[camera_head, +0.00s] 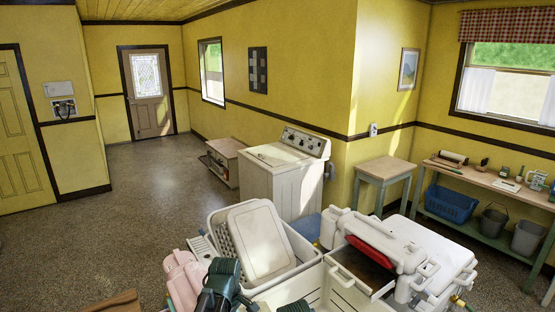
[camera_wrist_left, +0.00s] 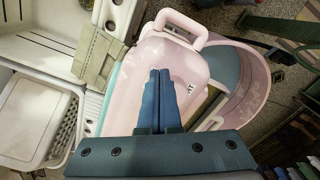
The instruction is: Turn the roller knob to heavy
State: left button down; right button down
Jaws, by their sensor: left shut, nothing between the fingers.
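My left gripper (camera_wrist_left: 160,98) is shut and empty, with its fingers over the pink wringer head (camera_wrist_left: 177,60) in the left wrist view. I cannot tell whether they touch it. The pink wringer (camera_head: 182,278) also shows at the lower left of the head view, beside my dark green left wrist. Its pink tub (camera_wrist_left: 262,75) is at the right in the wrist view. A white wringer (camera_head: 385,238) with a red part stands at the right in the head view. I cannot make out a roller knob or its marking on either wringer.
White rinse tubs (camera_head: 330,290) and a basket with a white lid (camera_head: 258,237) crowd the front. A white washer (camera_head: 285,175) and a small wooden table (camera_head: 385,170) stand behind. A bench (camera_head: 490,182) with buckets is at the right. The left floor is mostly clear.

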pick_arm(q)
jog(key=shift+a, duration=0.3)
dwell(0.4)
jog(key=shift+s+a, duration=0.1)
jog(key=shift+s, duration=0.3)
jog(key=shift+s+a, duration=0.15)
jog(key=shift+s, duration=0.2)
jog(key=shift+s+a, duration=0.15)
jog(key=shift+s, duration=0.15)
jog(key=shift+s+a, duration=0.1)
jog(key=shift+a, duration=0.1)
dwell(0.3)
jog(key=shift+s, duration=0.1)
jog(key=shift+s+d, duration=0.2)
jog(key=shift+s, duration=0.05)
